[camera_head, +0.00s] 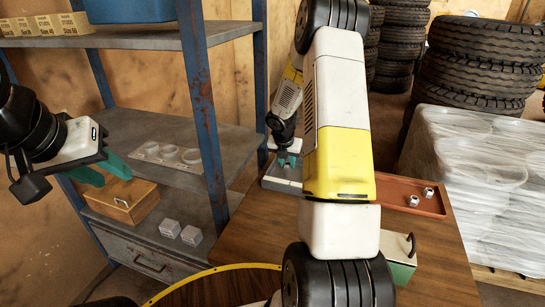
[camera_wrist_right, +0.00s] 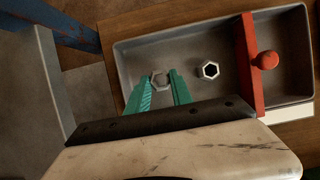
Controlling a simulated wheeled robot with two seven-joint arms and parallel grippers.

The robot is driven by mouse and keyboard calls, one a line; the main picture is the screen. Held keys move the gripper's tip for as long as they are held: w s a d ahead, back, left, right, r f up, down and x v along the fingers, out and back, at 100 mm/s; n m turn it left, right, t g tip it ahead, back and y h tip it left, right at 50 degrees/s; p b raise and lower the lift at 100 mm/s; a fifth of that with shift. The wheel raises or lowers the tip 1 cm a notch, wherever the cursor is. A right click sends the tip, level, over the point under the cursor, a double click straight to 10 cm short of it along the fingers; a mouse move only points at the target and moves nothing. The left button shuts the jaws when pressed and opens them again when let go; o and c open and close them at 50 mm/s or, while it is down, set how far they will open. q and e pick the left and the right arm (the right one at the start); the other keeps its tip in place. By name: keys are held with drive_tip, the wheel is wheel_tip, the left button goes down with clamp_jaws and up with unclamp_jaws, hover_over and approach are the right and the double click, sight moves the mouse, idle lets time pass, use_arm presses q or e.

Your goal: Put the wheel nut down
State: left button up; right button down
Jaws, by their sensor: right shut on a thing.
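My right gripper (camera_wrist_right: 161,88) is shut on a wheel nut (camera_wrist_right: 160,79), a small hexagonal metal ring between its green fingertips. It is over the left part of a grey tray (camera_wrist_right: 127,56); I cannot tell if the nut touches the tray floor. A second nut (camera_wrist_right: 210,70) lies in the tray, to the right of the held one. In the head view my right gripper (camera_head: 287,161) is low over the grey tray (camera_head: 272,183), largely behind my arm. My left gripper (camera_head: 102,174) is open and empty, in front of the shelf.
A red divider with a knob (camera_wrist_right: 265,60) crosses the tray. A reddish-brown tray (camera_head: 398,189) with two nuts (camera_head: 421,197) lies to the right on the wooden table (camera_head: 245,230). A green box (camera_head: 402,272) stands nearer. A blue-posted shelf (camera_head: 205,110) is at left.

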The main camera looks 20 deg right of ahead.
drive_tip(key=shift+f, duration=0.9)
drive_tip(key=c, duration=1.1)
unclamp_jaws()
drive_tip(key=shift+f, duration=0.15)
drive_tip(key=shift+c, duration=0.2)
drive_tip(key=s+a+r+m, duration=0.3)
drive_tip(key=s+r+m, duration=0.15)
drive_tip(key=r, duration=0.55)
drive_tip(key=s+a+r+m, duration=0.3)
drive_tip(key=s+r, duration=0.2)
drive_tip(key=r, duration=0.6)
drive_tip(key=s+a+r+m+t+y, duration=0.1)
drive_tip(key=s+a+r+m, duration=0.2)
drive_tip(key=s+m, duration=0.3)
drive_tip(key=s+a+r+m+y, duration=0.2)
drive_tip(key=s+a+r+m, duration=0.1)
drive_tip(key=s+m, duration=0.4)
drive_tip(key=s+a+r+m+t+y, duration=0.1)
drive_tip(key=s+a+r+m, duration=0.3)
drive_tip(key=s+m, duration=0.3)
drive_tip(key=shift+s+a+m+t+y, duration=0.15)
drive_tip(key=shift+s+a+y, duration=0.05)
drive_tip(key=shift+s, duration=0.35)
drive_tip(key=shift+s+a+m+t+y, duration=0.1)
drive_tip(key=shift+s+a+t+y, duration=0.1)
drive_tip(key=shift+s, duration=0.3)
